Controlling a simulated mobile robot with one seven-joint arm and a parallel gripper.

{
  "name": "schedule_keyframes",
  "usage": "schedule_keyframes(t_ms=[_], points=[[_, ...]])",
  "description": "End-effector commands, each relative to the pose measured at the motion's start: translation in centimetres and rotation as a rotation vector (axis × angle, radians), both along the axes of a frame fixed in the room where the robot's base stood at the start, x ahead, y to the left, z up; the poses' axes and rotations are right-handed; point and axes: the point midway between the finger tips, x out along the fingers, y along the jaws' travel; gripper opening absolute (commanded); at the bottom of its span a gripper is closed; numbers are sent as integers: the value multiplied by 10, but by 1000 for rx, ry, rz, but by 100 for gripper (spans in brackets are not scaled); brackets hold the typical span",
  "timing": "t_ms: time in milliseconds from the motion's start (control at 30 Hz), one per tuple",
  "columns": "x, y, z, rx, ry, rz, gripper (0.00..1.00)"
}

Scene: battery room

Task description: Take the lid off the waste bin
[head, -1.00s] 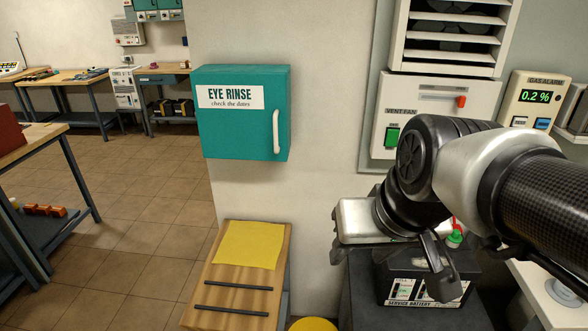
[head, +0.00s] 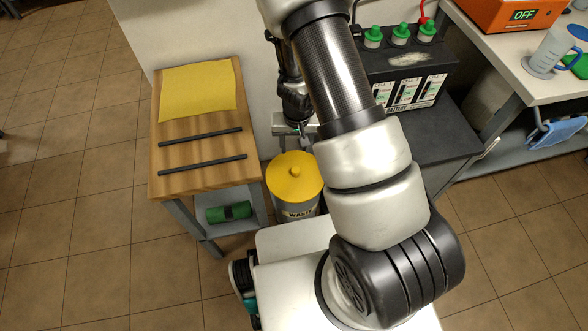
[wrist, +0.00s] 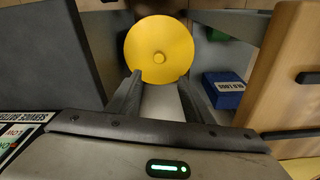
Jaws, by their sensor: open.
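The waste bin (head: 297,211) is a grey-white round bin with a label reading "WASTE", partly cut off by my arm. Its round yellow lid (head: 285,186) with a small central knob (head: 295,170) sits on top of it. In the wrist view the yellow lid (wrist: 158,35) and its knob (wrist: 159,57) show beyond my fingertips. My gripper (wrist: 160,80) is open and empty, its two fingers apart and pointing towards the lid. Whether the fingers touch the lid cannot be told.
A wooden bench (head: 196,182) with a yellow cloth (head: 198,90) and two dark bars stands left of the bin. A green roll (head: 229,212) lies on its shelf. On the right, a service battery (head: 407,75) stands on a dark stand. A blue box (wrist: 223,90) shows in the wrist view.

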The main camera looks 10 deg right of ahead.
Motion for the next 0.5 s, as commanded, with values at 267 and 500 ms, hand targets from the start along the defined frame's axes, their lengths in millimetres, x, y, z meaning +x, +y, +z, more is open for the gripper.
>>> schedule_keyframes(t_ms=[267,500], points=[[3,-4,-56,-8,8,-5,47],[10,-5,-105,-7,7,-4,47]])
